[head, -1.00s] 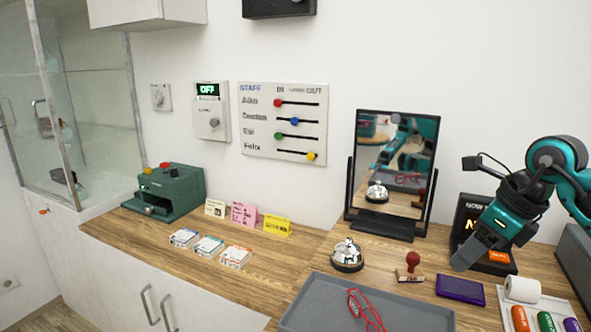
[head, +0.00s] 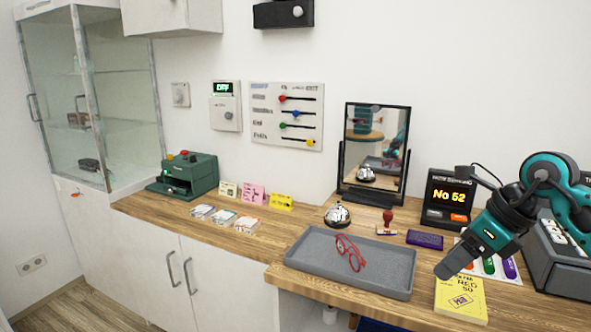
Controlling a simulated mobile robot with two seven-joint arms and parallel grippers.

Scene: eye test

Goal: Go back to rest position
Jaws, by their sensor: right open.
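My right gripper (head: 449,266), teal and black with grey fingers, hangs over the right part of the wooden counter (head: 300,228). It points down and to the left, seen side-on, open, with nothing visible between its fingers. In the picture its fingertips overlap the top of a yellow book (head: 460,298); I cannot tell how high above it they are. My left gripper is not in view.
A grey tray (head: 300,262) with red glasses (head: 350,252) lies left of the gripper. Behind are a bell (head: 337,215), a stamp (head: 387,222), a purple pad (head: 425,239), a mirror (head: 345,180) and a "No 52" display (head: 448,197). A grey machine (head: 560,262) stands close on the right.

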